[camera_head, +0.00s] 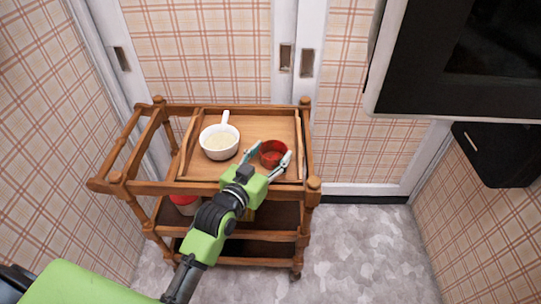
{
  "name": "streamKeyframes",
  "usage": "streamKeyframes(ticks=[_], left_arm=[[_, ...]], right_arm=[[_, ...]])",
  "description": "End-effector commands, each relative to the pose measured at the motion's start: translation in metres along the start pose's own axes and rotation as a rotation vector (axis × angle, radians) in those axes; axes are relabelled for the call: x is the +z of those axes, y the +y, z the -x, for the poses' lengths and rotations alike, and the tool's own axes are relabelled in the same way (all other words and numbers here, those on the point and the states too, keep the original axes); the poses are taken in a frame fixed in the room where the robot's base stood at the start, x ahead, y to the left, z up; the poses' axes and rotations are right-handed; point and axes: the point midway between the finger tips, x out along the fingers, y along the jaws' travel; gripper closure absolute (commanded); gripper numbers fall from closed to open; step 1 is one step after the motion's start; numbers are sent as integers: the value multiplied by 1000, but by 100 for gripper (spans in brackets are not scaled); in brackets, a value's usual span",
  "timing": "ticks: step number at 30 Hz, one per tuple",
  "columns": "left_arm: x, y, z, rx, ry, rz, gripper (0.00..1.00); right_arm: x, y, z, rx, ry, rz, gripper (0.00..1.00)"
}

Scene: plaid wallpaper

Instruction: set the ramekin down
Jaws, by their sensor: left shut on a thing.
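The ramekin (279,147) is a small red round cup at the right part of the wooden cart's top tray (260,122). My left gripper (268,157) reaches over the cart's front rail and is shut on the ramekin, with one finger on each side of it. The ramekin looks upright and at or close to the tray surface; I cannot tell whether it touches. My right gripper is not in view.
A white handled bowl (219,141) with pale contents stands left of the ramekin. The tray's right rim (299,145) and the cart's front rail (150,187) are close by. A red-and-white container (186,204) is on the shelf below. A dark-fronted appliance (455,60) hangs at upper right.

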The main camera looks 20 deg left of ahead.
Motion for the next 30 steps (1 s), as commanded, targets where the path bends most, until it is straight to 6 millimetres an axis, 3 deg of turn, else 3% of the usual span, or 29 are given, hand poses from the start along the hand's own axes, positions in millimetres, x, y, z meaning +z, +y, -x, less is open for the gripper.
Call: streamKeyframes(ticks=[9,10,12,23,26,30], left_arm=[[1,0,0,0,1,0,73],[2,0,0,0,0,0,41],[2,0,0,0,0,0,30],[-1,0,0,0,1,0,30],[0,0,9,0,-2,0,30],[0,0,32,0,-4,0,30]], right_arm=[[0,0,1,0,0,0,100],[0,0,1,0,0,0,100],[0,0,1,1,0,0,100],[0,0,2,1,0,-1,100],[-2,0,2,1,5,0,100],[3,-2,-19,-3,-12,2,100]])
